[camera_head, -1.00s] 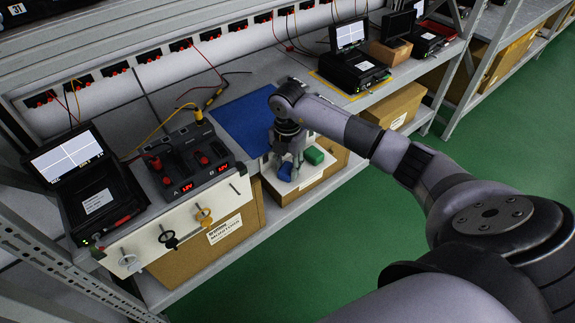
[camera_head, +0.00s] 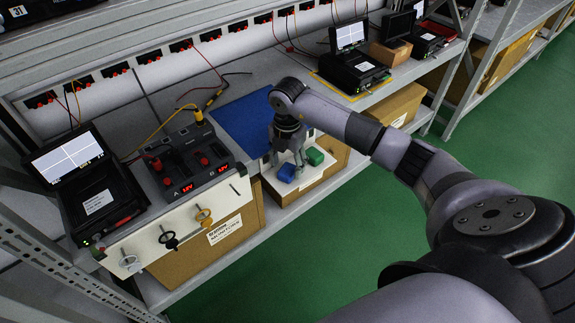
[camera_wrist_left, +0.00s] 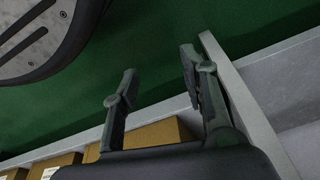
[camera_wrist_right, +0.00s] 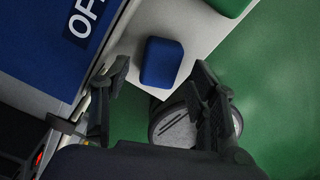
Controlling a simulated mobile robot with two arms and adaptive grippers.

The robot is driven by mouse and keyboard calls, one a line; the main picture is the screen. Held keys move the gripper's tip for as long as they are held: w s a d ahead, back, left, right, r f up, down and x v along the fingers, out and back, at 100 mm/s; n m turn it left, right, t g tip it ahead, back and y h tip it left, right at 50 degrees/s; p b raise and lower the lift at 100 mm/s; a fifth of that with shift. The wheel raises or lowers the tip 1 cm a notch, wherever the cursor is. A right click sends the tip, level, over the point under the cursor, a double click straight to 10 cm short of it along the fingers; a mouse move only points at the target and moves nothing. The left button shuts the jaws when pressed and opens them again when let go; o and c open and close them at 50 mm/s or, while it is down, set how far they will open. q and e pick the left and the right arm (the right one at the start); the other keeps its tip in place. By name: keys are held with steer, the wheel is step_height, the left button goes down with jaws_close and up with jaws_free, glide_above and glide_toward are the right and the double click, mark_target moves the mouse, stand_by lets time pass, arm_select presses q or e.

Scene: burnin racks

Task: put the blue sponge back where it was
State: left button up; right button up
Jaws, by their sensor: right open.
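The blue sponge (camera_head: 287,172) rests on a white surface at the shelf's front edge, left of a green block (camera_head: 315,156). In the right wrist view the sponge (camera_wrist_right: 161,62) lies just beyond my fingertips, with the green block (camera_wrist_right: 228,4) at the top. My right gripper (camera_head: 287,160) is open and empty above the sponge, apart from it. Its fingers also show in the right wrist view (camera_wrist_right: 158,85), spread wide. My left gripper (camera_wrist_left: 160,80) is open and empty over the floor beside a shelf, seen only in the left wrist view.
A blue mat (camera_head: 240,122) lies behind the sponge. A power supply (camera_head: 190,165) with hanging leads and a black instrument (camera_head: 95,195) stand to the left. Another instrument (camera_head: 352,70) stands at the back right. Cardboard boxes (camera_head: 208,240) sit below. The green floor (camera_head: 350,250) is clear.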

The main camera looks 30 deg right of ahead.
mark_target(287, 169)
arm_select(q)
steer(key=s+f, duration=0.2)
steer(key=f, duration=0.1)
steer(key=s+f+p, duration=0.1)
steer(key=shift+a+f, duration=0.2)
steer(key=shift+f, duration=0.05)
arm_select(e)
step_height(287, 169, up, 11)
steer(key=shift+f, duration=0.15)
stand_by(1.8)
